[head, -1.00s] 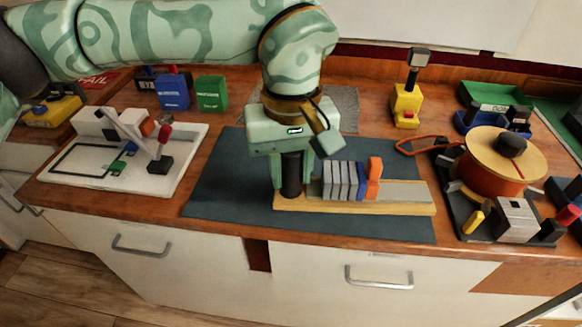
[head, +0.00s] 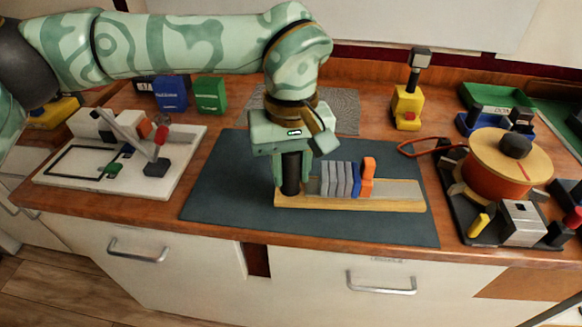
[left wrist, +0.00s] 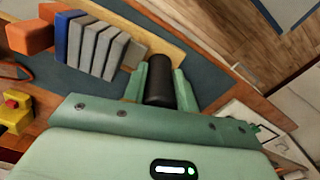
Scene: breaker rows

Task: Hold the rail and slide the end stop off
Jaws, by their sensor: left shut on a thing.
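The rail (head: 400,195) is a grey strip on a light wooden base, over the dark mat (head: 225,190). I cannot tell whether its base touches the mat. A black upright cylinder stands at its left end, and it shows in the left wrist view (left wrist: 158,82). My left gripper (head: 291,185) points down and is shut on this cylinder. Several grey breakers (head: 338,179) and a blue one (head: 356,182) stand in a row on the rail. The orange end stop (head: 368,176) stands right of the blue breaker, with bare rail beyond it. My right gripper is not in view.
A white board with a lever (head: 160,185) lies to the left. A large spool (head: 500,165) on a dark base stands to the right. Green (head: 210,95) and blue (head: 171,93) boxes and a yellow device (head: 407,107) stand behind. The mat in front of the rail is clear.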

